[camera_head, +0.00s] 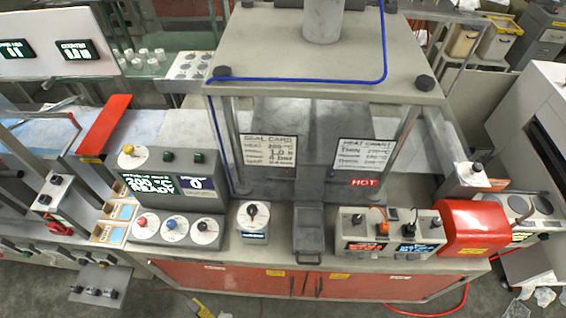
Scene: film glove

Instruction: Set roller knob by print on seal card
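The seal card (268,151) stands behind the bench top, left of centre, with hand-printed lines. I read "SEAL CARD", "HEAT 200 °C", a line with about 1.0 and "4 bar"; the smaller print is unclear. I cannot tell which knob is the roller knob. A grey control box (173,190) carries a red-capped knob (141,222), a blue-capped knob (173,225) and a black-capped knob (205,228) on white dials. Another black knob (252,211) sits on a separate small box with a lit display. The dial markings are too small to read. My gripper is not in view.
The box's green display (155,187) seems to read 200 °C and READY; a blue display (195,184) shows 0. A heat chart (363,155) stands above a red HOT label (364,182). A red-covered unit (473,227) stands right. Posts carry an overhead plate (285,55).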

